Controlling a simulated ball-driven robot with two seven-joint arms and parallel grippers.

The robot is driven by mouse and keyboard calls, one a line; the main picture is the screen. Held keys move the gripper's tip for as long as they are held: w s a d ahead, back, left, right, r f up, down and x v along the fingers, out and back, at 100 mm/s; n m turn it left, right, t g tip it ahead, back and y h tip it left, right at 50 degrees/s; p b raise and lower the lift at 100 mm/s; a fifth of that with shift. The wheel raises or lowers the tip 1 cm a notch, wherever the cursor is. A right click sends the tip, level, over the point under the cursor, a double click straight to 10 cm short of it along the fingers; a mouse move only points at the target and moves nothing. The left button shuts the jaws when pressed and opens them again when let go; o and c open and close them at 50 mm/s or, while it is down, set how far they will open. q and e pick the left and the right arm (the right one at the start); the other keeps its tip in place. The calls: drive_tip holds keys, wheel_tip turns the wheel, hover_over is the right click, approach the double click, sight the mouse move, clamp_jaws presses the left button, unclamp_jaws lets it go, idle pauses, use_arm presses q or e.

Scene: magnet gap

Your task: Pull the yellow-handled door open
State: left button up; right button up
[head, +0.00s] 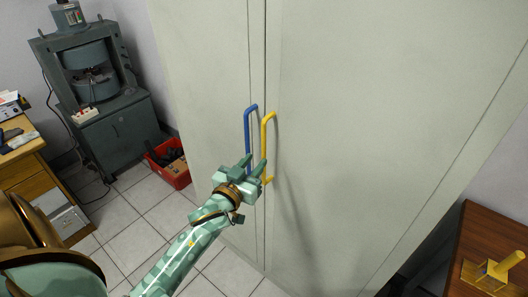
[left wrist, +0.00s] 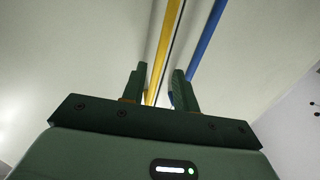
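The yellow handle (head: 266,140) is an upright bar on the right-hand door (head: 350,130) of a tall pale cabinet, which appears closed. The blue handle (head: 248,125) is on the left-hand door (head: 205,90), close beside it. My left gripper (head: 253,168) is at the lower part of the handles. In the left wrist view, the fingers of my left gripper (left wrist: 160,85) are apart, and the yellow handle (left wrist: 166,45) runs between them with space beside it. The blue handle (left wrist: 207,40) passes outside the right finger. Contact cannot be told. My right gripper is out of view.
A red crate (head: 170,170) with dark items stands on the tiled floor left of the cabinet. A grey-green machine (head: 95,85) stands behind it. A wooden table (head: 490,225) with a yellow object (head: 497,268) is at the right. Floor in front of the cabinet is clear.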

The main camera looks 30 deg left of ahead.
sight(263, 151)
use_arm(q)
drive_tip(key=w, duration=0.4)
drive_tip(key=w+b, duration=0.1)
drive_tip(key=w, duration=0.1)
drive_tip(key=shift+w+a, duration=0.1)
drive_tip(key=shift+a, duration=0.25)
clamp_jaws()
